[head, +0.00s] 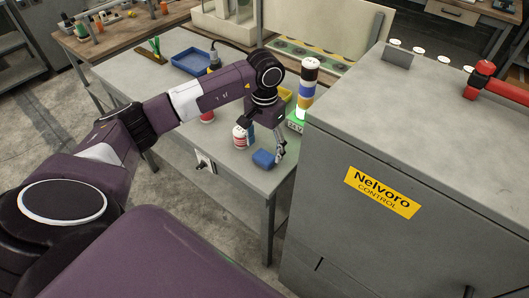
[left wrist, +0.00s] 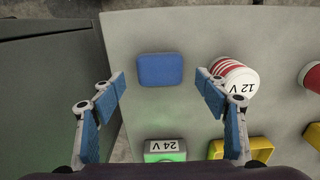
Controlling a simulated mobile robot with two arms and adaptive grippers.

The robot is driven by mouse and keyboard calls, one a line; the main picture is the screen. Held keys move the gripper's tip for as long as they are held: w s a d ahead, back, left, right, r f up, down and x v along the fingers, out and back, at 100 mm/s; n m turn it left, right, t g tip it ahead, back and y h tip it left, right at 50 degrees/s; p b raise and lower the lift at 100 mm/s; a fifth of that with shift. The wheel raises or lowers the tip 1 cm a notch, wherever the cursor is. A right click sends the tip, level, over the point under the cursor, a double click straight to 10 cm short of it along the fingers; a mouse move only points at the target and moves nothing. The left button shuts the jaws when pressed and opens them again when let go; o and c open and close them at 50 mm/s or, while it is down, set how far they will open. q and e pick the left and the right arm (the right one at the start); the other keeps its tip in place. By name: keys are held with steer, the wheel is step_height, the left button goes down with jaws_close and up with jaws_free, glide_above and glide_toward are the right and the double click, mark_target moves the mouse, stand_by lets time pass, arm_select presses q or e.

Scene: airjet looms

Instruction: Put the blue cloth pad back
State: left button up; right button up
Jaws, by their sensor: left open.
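The blue cloth pad (head: 264,158) lies on the grey table (head: 225,177) near its right end, beside the grey control cabinet. In the left wrist view the pad (left wrist: 160,69) is a small rounded blue block, alone on the bare grey top. My left gripper (head: 266,145) points down over the pad. In the left wrist view its blue-lined fingers (left wrist: 160,85) are spread apart, one on each side of the pad's outline, with nothing between them. I cannot tell its exact height above the pad. My right gripper is not in view.
A red-and-white 12 V can (left wrist: 240,80) stands close to one finger. A green 24 V block (left wrist: 165,150) and a yellow bin (left wrist: 232,150) are nearby. The grey cabinet (head: 420,240) borders the table's right end. A blue tray (head: 190,62) sits farther back.

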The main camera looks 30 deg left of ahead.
mark_target(264, 155)
arm_select(q)
step_height(264, 155, up, 10)
steer(key=b, duration=0.2)
steer(key=shift+f, duration=0.2)
stand_by(1.2)
